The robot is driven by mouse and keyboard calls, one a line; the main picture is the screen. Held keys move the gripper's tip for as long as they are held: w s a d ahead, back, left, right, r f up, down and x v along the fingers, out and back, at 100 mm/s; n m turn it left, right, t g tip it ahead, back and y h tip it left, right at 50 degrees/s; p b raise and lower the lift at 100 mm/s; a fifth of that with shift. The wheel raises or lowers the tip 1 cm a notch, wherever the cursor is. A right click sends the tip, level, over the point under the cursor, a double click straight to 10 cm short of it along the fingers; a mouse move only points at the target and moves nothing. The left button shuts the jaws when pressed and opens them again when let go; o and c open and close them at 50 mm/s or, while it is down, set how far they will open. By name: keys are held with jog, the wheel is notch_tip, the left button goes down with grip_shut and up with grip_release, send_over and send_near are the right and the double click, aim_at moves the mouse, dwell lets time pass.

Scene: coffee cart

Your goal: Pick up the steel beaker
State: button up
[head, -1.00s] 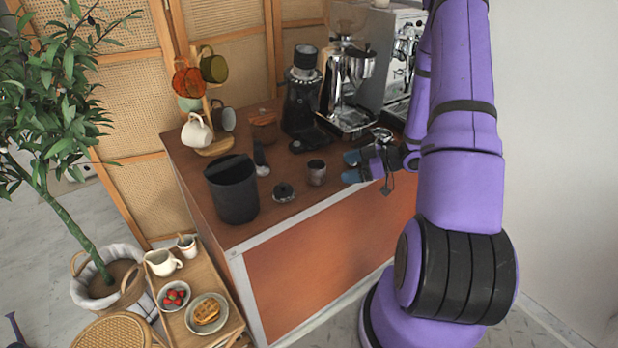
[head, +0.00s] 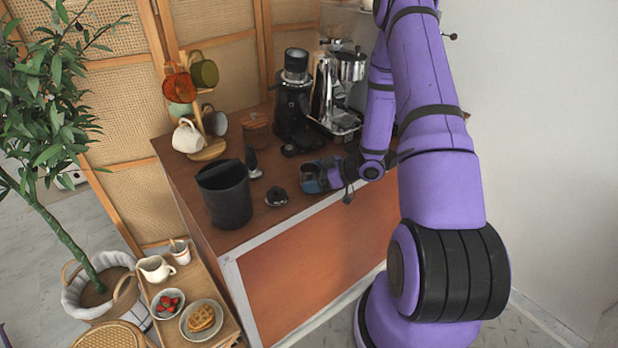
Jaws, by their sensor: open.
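The steel beaker (head: 308,171) stands on the brown cart top near its front edge, just right of the small dark round tool. My gripper (head: 315,178) has come in from the right, and its bluish fingertips are at the beaker, seemingly one on each side. The jaws are open. The fingers hide much of the beaker, and I cannot tell whether they touch it.
A black bin (head: 226,203) and a dark round tool (head: 276,196) stand left of the beaker. A black grinder (head: 292,105) and a steel machine stand behind. A mug tree (head: 208,150) is at the back left. A low side tray (head: 172,290) holds food.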

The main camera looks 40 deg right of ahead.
jog(key=c, duration=1)
jog(key=shift+c, duration=0.2)
